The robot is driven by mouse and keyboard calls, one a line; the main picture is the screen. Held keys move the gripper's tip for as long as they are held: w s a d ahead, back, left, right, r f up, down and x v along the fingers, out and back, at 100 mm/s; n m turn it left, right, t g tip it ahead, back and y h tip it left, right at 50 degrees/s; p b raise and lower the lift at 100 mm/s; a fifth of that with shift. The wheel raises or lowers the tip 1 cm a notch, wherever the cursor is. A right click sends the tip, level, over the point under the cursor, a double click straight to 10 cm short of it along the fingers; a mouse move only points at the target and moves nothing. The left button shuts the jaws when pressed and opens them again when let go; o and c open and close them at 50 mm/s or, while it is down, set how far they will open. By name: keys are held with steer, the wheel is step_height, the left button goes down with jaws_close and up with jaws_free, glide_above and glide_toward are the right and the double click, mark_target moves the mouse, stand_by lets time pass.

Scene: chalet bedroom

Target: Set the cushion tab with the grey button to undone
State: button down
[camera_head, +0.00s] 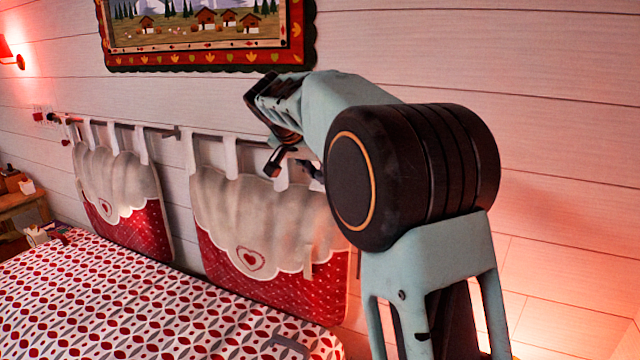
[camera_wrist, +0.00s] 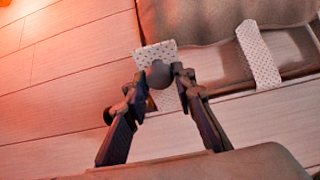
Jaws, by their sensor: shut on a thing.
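The right hanging cushion (camera_head: 215,195) is cream over red, with a heart, and hangs by white tabs from a wall rod. In the wrist view, a round grey button (camera_wrist: 159,75) sits on a pale dotted tab (camera_wrist: 154,50) of the cushion (camera_wrist: 200,20). My gripper (camera_wrist: 160,80) is shut on the grey button, one fingertip on each side of it. In the head view, my gripper (camera_head: 292,168) is at the top of the right cushion, and the button is hidden there. I cannot tell whether the tab is fastened.
Another dotted tab (camera_wrist: 258,55) hangs to the right in the wrist view. A similar cushion (camera_head: 120,190) hangs to the left. A framed picture (camera_head: 207,35) is above the cushions. The patterned bed (camera_head: 150,300) lies below. The plank wall (camera_head: 560,130) is bare at right.

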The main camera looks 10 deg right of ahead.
steer(key=r, duration=0.3)
steer(key=shift+w+d+r, duration=0.1)
steer(key=shift+w+d, duration=0.1)
steer(key=shift+d, duration=0.2)
steer(key=shift+w+d+r, duration=0.1)
steer(key=shift+d+r, duration=0.05)
steer(key=shift+r, duration=0.3)
steer(key=c, duration=2.1)
jaws_free()
steer(key=o, duration=0.4)
steer(key=shift+w+d+f, duration=0.25)
steer(key=shift+d, duration=0.15)
steer(key=shift+o, duration=0.2)
steer(key=shift+s+a+f, duration=0.1)
steer(key=shift+s+a, duration=0.05)
steer(key=shift+a, duration=0.3)
steer(key=v, duration=1.2)
